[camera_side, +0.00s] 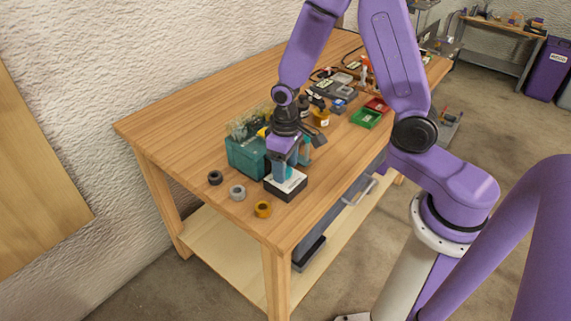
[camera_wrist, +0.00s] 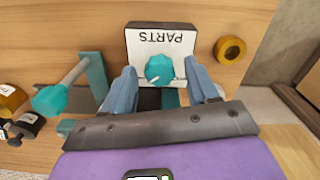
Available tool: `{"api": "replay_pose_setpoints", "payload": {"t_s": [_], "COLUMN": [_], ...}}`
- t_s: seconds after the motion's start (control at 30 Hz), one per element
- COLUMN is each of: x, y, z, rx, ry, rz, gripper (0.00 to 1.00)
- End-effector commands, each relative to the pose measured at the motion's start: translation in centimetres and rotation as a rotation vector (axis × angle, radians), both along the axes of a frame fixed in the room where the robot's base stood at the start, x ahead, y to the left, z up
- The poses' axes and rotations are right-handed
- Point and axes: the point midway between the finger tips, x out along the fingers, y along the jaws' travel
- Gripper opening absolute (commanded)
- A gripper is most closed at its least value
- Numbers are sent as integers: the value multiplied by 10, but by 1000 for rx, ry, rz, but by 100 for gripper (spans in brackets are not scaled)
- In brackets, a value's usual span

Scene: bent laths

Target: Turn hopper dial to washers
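The dial is a teal knob (camera_wrist: 159,69) on the white face of a dark box (camera_wrist: 179,40) that reads PARTS, upside down in the wrist view. No washers marking is readable. A small pointer mark shows near the knob's lower edge. The dark box (camera_side: 289,190) lies near the table's front corner in the side view, beside a teal hopper (camera_side: 245,158) with a clear top. My gripper (camera_wrist: 160,76) is open, its blue fingers on either side of the knob with gaps. In the side view my gripper (camera_side: 281,172) is over the box and hides the knob.
A teal crank handle (camera_wrist: 50,98) sticks out left of my fingers. A yellow roll (camera_wrist: 230,49) lies right of the box. A black roll (camera_side: 215,177) and a grey roll (camera_side: 237,192) lie nearby. A green tray (camera_side: 366,118) stands farther back.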

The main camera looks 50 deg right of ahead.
Motion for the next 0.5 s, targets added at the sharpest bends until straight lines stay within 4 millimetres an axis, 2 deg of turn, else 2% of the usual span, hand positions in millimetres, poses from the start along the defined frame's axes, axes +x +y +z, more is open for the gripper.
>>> {"api": "replay_pose_setpoints", "payload": {"t_s": [0.33,0.5], "x": [0,1], "y": [0,0], "z": [1,14], "rx": [0,1], "ry": [-1,-4], "rz": [1,0], "gripper": [60,60]}}
